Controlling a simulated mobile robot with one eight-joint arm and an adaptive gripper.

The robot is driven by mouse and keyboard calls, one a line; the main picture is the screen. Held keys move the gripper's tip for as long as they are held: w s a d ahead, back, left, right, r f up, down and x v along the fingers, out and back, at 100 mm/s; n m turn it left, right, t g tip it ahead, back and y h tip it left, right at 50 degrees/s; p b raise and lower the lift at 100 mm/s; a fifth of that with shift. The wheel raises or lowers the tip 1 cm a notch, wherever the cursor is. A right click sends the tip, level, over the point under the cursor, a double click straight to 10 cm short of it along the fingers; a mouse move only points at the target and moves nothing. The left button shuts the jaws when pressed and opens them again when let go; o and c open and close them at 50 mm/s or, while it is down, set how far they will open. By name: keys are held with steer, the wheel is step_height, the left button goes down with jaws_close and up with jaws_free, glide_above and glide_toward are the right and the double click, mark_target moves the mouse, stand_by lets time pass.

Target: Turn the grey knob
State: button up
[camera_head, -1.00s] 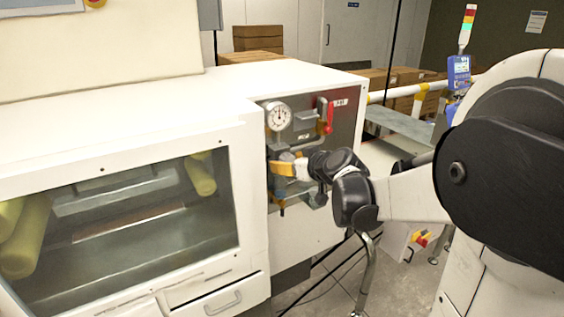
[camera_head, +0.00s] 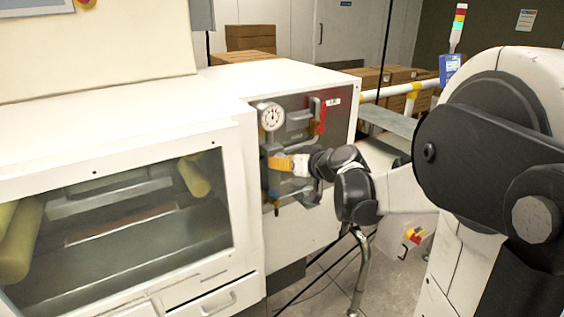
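The panel (camera_head: 345,110) on the white machine's end carries a round white gauge (camera_head: 270,117). Just below the gauge is a grey rounded part (camera_head: 271,148) that looks like the grey knob, though it is small and partly covered. My gripper (camera_head: 276,163) reaches in from the right, with an orange part at its tip and a white and black wrist behind. Its tip overlaps the lower side of the grey part. I cannot tell whether they touch, and the fingers are too small to show whether they are open or shut.
A red lever (camera_head: 320,115) and grey piping stand right of the gauge, close above my wrist. The white machine housing (camera_head: 150,105) with its window fills the left. A metal-legged conveyor (camera_head: 385,120) lies behind on the right, with cardboard boxes (camera_head: 395,85) beyond.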

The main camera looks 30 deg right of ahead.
steer(key=m+y, duration=0.2)
steer(key=m, duration=0.1)
steer(key=shift+f+t, duration=0.1)
steer(key=shift+t, duration=0.2)
steer(key=shift+m+y+b, duration=0.75)
steer(key=shift+m+y, duration=0.25)
steer(key=shift+m, duration=0.5)
steer(key=shift+t, duration=0.3)
steer(key=o, duration=1.2)
steer(key=shift+a, duration=0.1)
steer(key=v, duration=1.2)
